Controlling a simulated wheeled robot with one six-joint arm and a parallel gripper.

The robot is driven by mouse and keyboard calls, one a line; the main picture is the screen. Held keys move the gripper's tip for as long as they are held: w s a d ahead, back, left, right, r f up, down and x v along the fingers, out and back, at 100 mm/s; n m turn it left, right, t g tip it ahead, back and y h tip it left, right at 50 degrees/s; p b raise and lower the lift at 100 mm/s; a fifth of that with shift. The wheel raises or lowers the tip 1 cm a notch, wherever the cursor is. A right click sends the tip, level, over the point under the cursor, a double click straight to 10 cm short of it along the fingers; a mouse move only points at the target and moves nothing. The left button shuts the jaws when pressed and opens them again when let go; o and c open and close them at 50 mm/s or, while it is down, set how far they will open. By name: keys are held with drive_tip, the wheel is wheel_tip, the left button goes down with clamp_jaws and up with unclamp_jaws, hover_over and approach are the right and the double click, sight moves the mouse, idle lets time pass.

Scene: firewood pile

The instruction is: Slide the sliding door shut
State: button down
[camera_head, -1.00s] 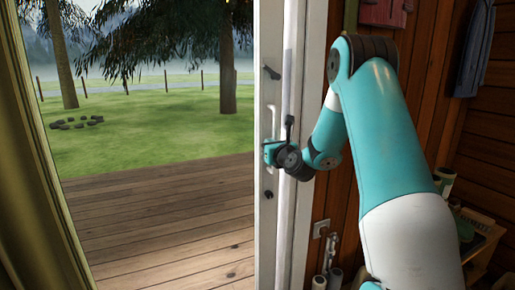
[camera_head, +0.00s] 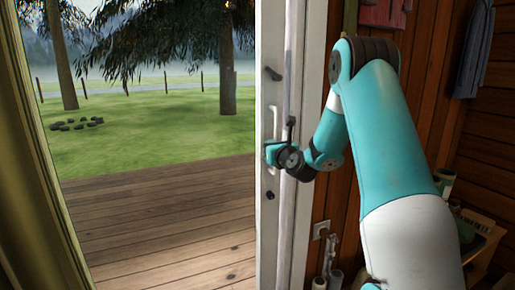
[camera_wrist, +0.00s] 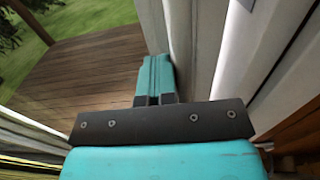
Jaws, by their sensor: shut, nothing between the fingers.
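The sliding door's white edge frame (camera_head: 268,215) stands at the right of a wide opening in the head view. A long vertical handle (camera_head: 274,110) with dark mounts is on it. My gripper (camera_head: 268,153) is at the lower part of the handle, against the door frame; contact is hard to make out. In the wrist view my gripper's turquoise fingers (camera_wrist: 154,75) are together with nothing between them, beside a pale upright door part (camera_wrist: 181,45). The fingertips' exact place relative to the handle is partly hidden by my wrist.
The opening shows a wooden deck (camera_head: 165,215) and grass beyond. A yellowish post (camera_head: 45,150) stands at the left. At the right are a wooden wall (camera_head: 430,95), hanging clothing (camera_head: 474,50) and a low shelf with items (camera_head: 480,225).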

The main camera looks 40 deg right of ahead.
drive_tip(key=a+b+v, duration=0.2)
drive_tip(key=b+v, duration=0.3)
drive_tip(key=v, duration=0.5)
drive_tip(key=shift+w+a, duration=0.15)
drive_tip(key=shift+w, duration=0.15)
idle(0.5)
